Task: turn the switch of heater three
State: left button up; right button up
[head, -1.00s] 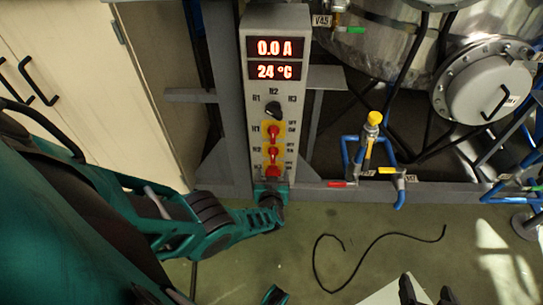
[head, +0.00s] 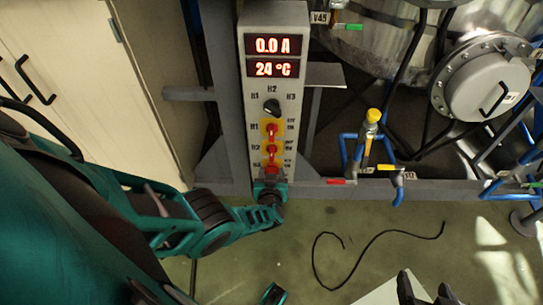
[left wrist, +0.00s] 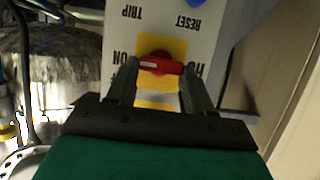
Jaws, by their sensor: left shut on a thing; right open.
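The heater panel (head: 259,110) is a grey column with a 0.0 A and 24 °C display, a black selector knob and red switches on yellow plates. The lowest red switch, heater three's (head: 271,169), sits just above my left gripper (head: 270,185), which partly hides it. In the left wrist view the red switch (left wrist: 158,65) lies crosswise on its yellow plate (left wrist: 160,46). The fingers of my left gripper (left wrist: 158,84) are on either side of it and shut on it. My right gripper (head: 418,290) is open and empty at the bottom edge, partly cut off.
A grey frame beam (head: 340,190) runs right from the panel's foot. Blue valve piping (head: 368,150) and a steel vessel (head: 478,85) stand to the right. A black cable (head: 360,260) lies on the open green floor. Pale cabinet doors (head: 75,75) are at left.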

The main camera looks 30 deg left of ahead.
pick_arm(q)
jog(key=shift+s+a+f, duration=0.1)
pick_arm(e)
jog(key=shift+f, duration=0.1)
pick_arm(q)
jog(key=n+t+h+b, duration=0.1)
jog(key=n+t+b, duration=0.1)
jog(key=n+b, duration=0.1)
jog(key=f+n+t+h+b, duration=0.1)
jog(key=n+t+b, duration=0.1)
jog(key=n+b, duration=0.2)
jog(key=a+n+t+h+b, duration=0.1)
jog(key=n+t+h+b, duration=0.1)
jog(key=n+b, duration=0.2)
jog(key=shift+s+f+n, duration=0.25)
jog(key=shift+s+n, duration=0.1)
jog(key=shift+n, duration=0.65)
pick_arm(e)
notch_tip(320, 180, down, 8)
jog(key=w+a, duration=0.1)
jog(key=a, duration=0.1)
jog(key=shift+r+y, duration=0.25)
jog(key=shift+y, duration=0.15)
pick_arm(q)
jog(key=shift+n, duration=0.3)
pick_arm(e)
jog(key=shift+d, duration=0.15)
jog(key=shift+s+f, duration=0.1)
jog(key=shift+s, duration=0.1)
